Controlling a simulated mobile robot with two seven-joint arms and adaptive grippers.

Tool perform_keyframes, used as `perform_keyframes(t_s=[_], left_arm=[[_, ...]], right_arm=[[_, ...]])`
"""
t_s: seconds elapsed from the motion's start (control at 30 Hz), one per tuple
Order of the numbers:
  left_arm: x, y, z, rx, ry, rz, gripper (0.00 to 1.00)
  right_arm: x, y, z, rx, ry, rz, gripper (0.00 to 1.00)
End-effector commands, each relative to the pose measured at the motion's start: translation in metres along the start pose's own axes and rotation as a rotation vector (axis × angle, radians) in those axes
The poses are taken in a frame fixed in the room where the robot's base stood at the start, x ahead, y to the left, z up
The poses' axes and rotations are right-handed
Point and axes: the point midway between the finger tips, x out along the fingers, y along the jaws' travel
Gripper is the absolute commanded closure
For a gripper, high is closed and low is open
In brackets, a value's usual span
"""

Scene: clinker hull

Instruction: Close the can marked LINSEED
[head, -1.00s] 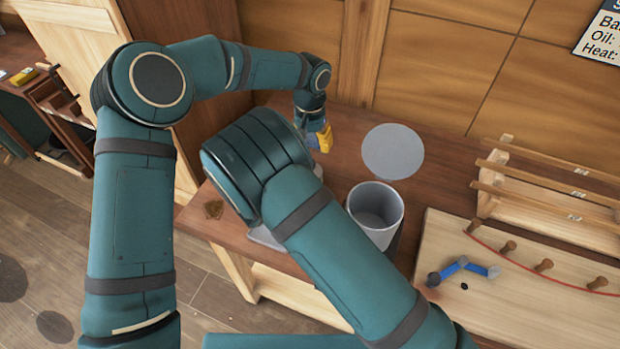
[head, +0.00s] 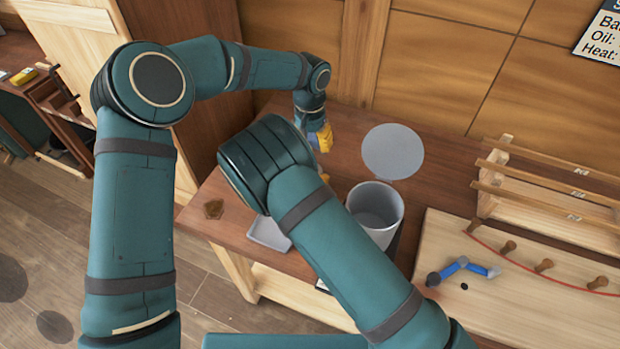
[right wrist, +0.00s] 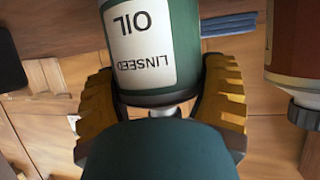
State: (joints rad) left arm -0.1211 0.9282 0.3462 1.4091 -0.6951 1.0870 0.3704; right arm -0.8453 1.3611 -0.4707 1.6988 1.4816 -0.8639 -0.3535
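In the right wrist view a green can (right wrist: 180,45) has a white label reading LINSEED OIL, upside down in the picture. Its dark-rimmed end and a silver part (right wrist: 172,108) face my right gripper (right wrist: 160,78). The yellow fingers are spread wide on either side of that end; whether they touch it is unclear. In the head view my right arm hides most of that hand and the can. My left gripper (head: 322,138) is over the back of the bench; its finger opening is too small to judge.
A grey open container (head: 376,212) stands on the bench (head: 440,150), a round grey lid (head: 393,152) raised behind it. A grey tray (head: 268,233) lies left of it. A rack (head: 550,190) and a pegged board (head: 530,310) fill the right. A brown, black-capped container (right wrist: 295,70) stands beside the can.

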Motion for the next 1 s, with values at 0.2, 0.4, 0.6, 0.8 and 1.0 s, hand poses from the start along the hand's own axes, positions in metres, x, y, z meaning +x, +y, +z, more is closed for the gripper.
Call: perform_keyframes(t_s=[0.2,0.4,0.6,0.8,1.0], left_arm=[[0.0,0.0,0.0,-0.005,0.0,0.0,0.39],[-0.0003,0.0008,0.0001,-0.139,-0.01,0.002,0.39],[-0.0038,0.0003,-0.0007,-0.323,-0.014,-0.001,0.39],[-0.0054,-0.0001,-0.001,-0.395,-0.014,-0.003,0.39],[-0.0055,-0.0001,-0.001,-0.395,-0.014,-0.004,0.39]], right_arm=[[-0.0003,-0.0001,0.0003,0.0,-0.001,0.0,1.0],[-0.0003,-0.0001,0.0002,0.0,-0.001,0.0,1.0],[-0.0003,-0.0001,0.0001,0.0,-0.001,0.0,1.0],[-0.0004,-0.0002,0.0001,0.0,0.0,0.0,1.0],[-0.0004,-0.0002,0.0,0.0,0.0,0.0,1.0]])
